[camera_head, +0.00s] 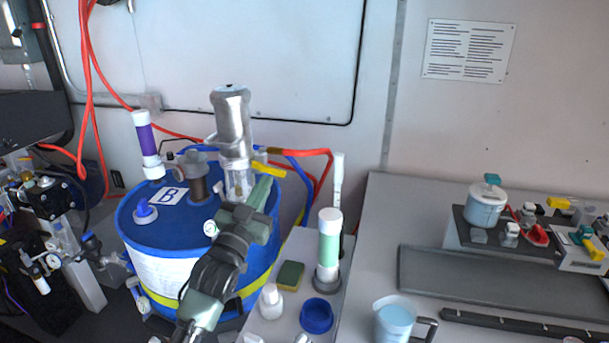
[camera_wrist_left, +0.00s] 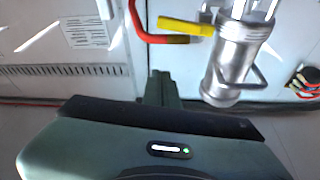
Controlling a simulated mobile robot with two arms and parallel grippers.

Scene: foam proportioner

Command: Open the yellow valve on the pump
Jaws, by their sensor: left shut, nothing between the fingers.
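The pump is a silver metal cylinder (camera_head: 232,122) standing on top of the blue drum marked B (camera_head: 140,222). A yellow valve handle (camera_head: 270,169) sticks out to the right from the pump's lower part, where a red hose joins. In the left wrist view the yellow handle (camera_wrist_left: 186,27) lies between the red hose elbow and the silver pump body (camera_wrist_left: 235,60). My left gripper (camera_head: 262,190) is shut and empty, its tip just below the yellow handle in the head view. I cannot tell whether it touches the handle. My right gripper is not in view.
A white and green bottle (camera_head: 329,245), a sponge (camera_head: 290,275) and a blue cap (camera_head: 316,315) are on the counter right of the drum. A light-blue jug (camera_head: 395,318) stands nearby. Blue and red hoses run behind the pump. Instruments crowd the left side.

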